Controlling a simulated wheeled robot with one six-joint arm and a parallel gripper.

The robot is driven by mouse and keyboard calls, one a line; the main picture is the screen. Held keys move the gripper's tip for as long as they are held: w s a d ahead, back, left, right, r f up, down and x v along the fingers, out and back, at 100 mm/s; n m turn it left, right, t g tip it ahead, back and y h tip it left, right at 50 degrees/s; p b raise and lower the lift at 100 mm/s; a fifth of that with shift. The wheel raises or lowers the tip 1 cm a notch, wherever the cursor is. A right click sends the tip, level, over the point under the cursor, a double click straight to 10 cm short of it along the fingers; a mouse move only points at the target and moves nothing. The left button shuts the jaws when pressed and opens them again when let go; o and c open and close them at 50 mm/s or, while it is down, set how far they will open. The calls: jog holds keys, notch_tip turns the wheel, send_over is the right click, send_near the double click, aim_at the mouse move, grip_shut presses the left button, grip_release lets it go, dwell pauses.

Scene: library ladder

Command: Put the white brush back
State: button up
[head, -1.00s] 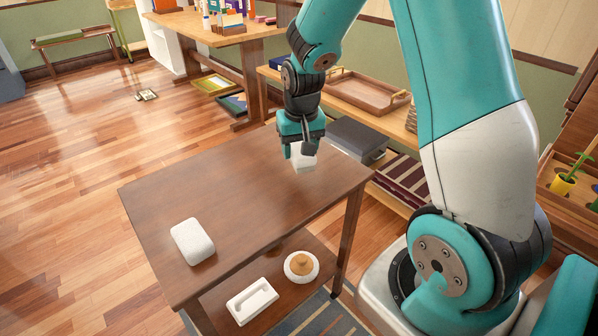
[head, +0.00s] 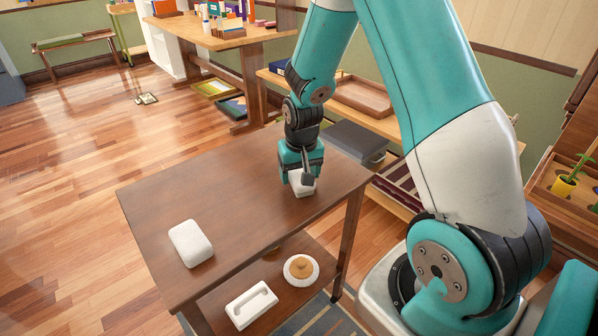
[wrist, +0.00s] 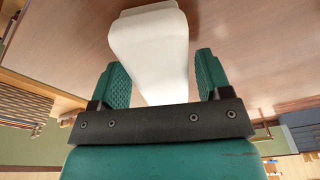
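A white block-shaped thing, which I take to be the white brush (head: 302,187), is between the fingers of my gripper (head: 301,176), low over the far right part of the brown table (head: 235,190). In the wrist view, the white brush (wrist: 150,45) extends out between the two green fingers of my gripper (wrist: 163,82).
A white rounded block (head: 190,243) lies on the table's near left. The table's middle is clear. A dark grey box (head: 355,142) stands behind.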

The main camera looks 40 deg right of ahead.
aim_at(300, 176)
jog(key=shift+o, duration=0.4)
jog(key=shift+r, duration=0.55)
notch_tip(300, 176, up, 11)
jog(key=s+a+p, duration=0.1)
jog(key=p, duration=0.1)
jog(key=s+a+r+n+y, duration=0.1)
jog(key=s+a+r+n, duration=0.2)
jog(key=s+a, duration=0.4)
jog(key=s+a+r+n+g+y, duration=0.1)
jog(key=s+a+r+n+y, duration=0.1)
jog(key=s+a+r+n, duration=0.2)
jog(key=s+a+r+n+y, duration=0.1)
jog(key=s+a+r+n, duration=0.2)
jog(key=s+a, duration=0.7)
jog(key=shift+a+r+n+y, duration=0.25)
jog(key=shift+n+y, duration=0.05)
jog(key=shift+n, duration=0.3)
jog(key=shift+w, duration=0.1)
